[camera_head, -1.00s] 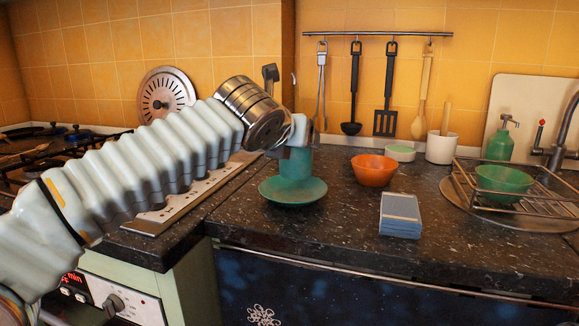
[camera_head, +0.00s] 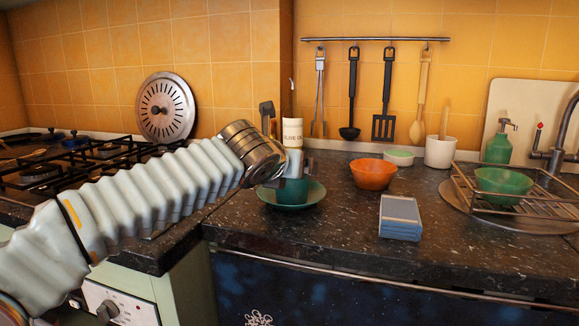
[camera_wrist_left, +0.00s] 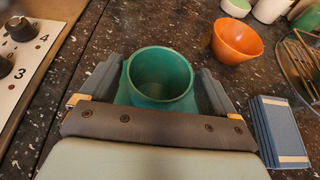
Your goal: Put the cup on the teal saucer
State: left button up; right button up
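The teal cup (camera_head: 292,191) is upright over the middle of the teal saucer (camera_head: 311,197) in the head view, low enough that it appears to rest in it. In the left wrist view the cup (camera_wrist_left: 161,80) shows its open, empty mouth. The cup and fingers hide much of the saucer, so contact under the cup is hidden. My right gripper is not in view.
An orange bowl (camera_head: 373,174) and a blue-grey stacked block (camera_head: 400,217) stand right of the saucer. A bottle (camera_head: 293,132) stands behind the gripper. A dish rack (camera_head: 520,196) holds a green bowl (camera_head: 503,183). The stove (camera_head: 90,162) is at left. Counter in front is clear.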

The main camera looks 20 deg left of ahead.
pick_arm(q)
jog(key=shift+o, duration=0.4)
jog(key=shift+r, duration=0.1)
jog(key=shift+s+r, duration=0.15)
jog(key=shift+s, duration=0.05)
jog(key=v, duration=1.1)
jog(key=shift+s, duration=0.25)
